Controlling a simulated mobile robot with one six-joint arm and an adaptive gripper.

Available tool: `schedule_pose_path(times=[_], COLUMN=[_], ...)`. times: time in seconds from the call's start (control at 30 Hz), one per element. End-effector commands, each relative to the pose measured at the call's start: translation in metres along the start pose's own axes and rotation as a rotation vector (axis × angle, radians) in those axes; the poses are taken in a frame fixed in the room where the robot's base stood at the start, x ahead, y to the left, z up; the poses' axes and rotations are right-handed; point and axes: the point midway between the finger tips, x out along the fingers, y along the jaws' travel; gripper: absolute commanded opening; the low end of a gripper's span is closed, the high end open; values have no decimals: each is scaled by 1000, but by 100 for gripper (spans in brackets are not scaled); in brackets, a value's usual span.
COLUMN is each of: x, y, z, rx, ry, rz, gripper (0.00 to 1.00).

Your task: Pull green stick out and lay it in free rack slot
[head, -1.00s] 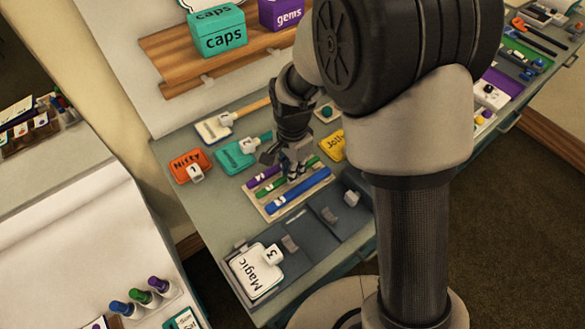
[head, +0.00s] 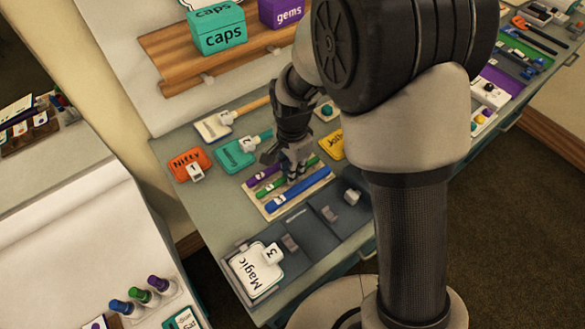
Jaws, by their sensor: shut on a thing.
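The green stick (head: 270,187) lies slanting in the pale rack (head: 266,213), between the purple stick (head: 262,176) and the blue stick (head: 300,190). My gripper (head: 292,179) points down over the rack. It is shut on the green stick near its middle, and the fingers hide that part of it. Both ends of the stick show on either side of the fingers. I cannot tell whether the stick is lifted off the rack. A bare strip of the rack shows between the green and blue sticks.
A wooden shelf (head: 170,60) holds the caps box (head: 216,32).

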Motion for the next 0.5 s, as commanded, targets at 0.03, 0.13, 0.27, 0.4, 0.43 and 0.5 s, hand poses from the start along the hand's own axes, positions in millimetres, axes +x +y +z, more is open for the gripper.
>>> schedule_pose_path(times=[0.03, 0.13, 0.27, 0.4, 0.43, 0.5], x=[0, 1, 1, 1, 1, 1], y=[0, 0, 0, 0, 0, 0], z=[0, 0, 0, 0, 0, 0], rx=[0, 0, 0, 0, 0, 0], ry=[0, 0, 0, 0, 0, 0], rz=[0, 0, 0, 0, 0, 0], gripper=[0, 0, 0, 13, 15, 19])
